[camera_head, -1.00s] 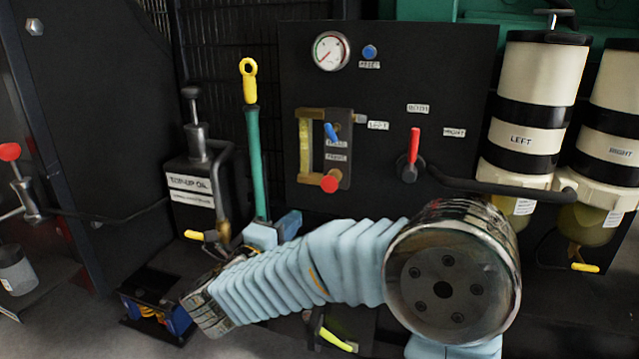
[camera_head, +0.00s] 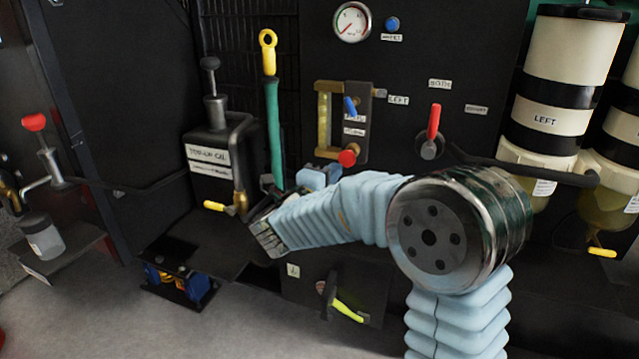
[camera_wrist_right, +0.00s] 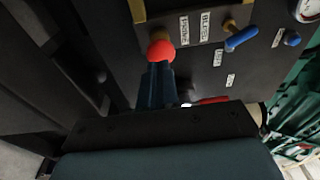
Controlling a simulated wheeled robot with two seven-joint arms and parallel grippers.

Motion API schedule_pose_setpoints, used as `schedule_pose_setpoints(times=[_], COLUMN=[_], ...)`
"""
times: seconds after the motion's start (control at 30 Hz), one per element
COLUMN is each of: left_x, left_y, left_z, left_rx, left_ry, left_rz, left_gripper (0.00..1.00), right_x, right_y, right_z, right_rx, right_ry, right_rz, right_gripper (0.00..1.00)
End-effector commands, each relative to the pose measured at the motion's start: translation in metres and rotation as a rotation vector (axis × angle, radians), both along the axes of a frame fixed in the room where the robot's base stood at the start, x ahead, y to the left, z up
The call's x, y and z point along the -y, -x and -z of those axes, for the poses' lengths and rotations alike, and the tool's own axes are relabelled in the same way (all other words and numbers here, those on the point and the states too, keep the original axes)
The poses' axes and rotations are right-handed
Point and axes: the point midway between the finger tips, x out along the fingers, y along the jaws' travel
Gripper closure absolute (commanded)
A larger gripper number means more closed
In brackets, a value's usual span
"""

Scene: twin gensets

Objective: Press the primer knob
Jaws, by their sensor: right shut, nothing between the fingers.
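The red primer knob (camera_head: 347,158) sticks out at the bottom of the small valve plate on the black panel. A lever with a blue handle (camera_head: 350,107) is just above it. My right gripper (camera_head: 334,171) is just below and left of the knob, partly hidden behind my forearm. In the right wrist view the round red knob (camera_wrist_right: 161,50) sits right at the tips of my shut fingers (camera_wrist_right: 158,72). I cannot tell whether they touch it. Nothing is held between them. My left gripper is not in view.
A red selector lever (camera_head: 433,122) and a gauge (camera_head: 352,22) are on the same panel. The left filter canister (camera_head: 560,80) stands to the right.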

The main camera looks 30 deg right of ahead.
Motion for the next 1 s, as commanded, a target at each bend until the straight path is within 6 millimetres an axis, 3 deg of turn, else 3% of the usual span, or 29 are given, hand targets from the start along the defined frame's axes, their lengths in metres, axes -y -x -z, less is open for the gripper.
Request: schedule_pose_setpoints(times=[0.2,0.7,1.0], left_x=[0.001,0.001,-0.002], left_y=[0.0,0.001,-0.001], left_z=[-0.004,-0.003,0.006], left_rx=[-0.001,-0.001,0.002], left_ry=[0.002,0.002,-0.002], left_rz=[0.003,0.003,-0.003], left_gripper=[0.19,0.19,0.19], right_x=[0.023,0.03,0.05], right_y=[-0.015,-0.02,-0.037], right_z=[-0.001,0.0,-0.001], right_rx=[0.001,0.001,0.001], right_ry=[-0.001,-0.001,-0.001], right_rz=[0.001,-0.001,0.0], right_gripper=[1.0,1.0,1.0])
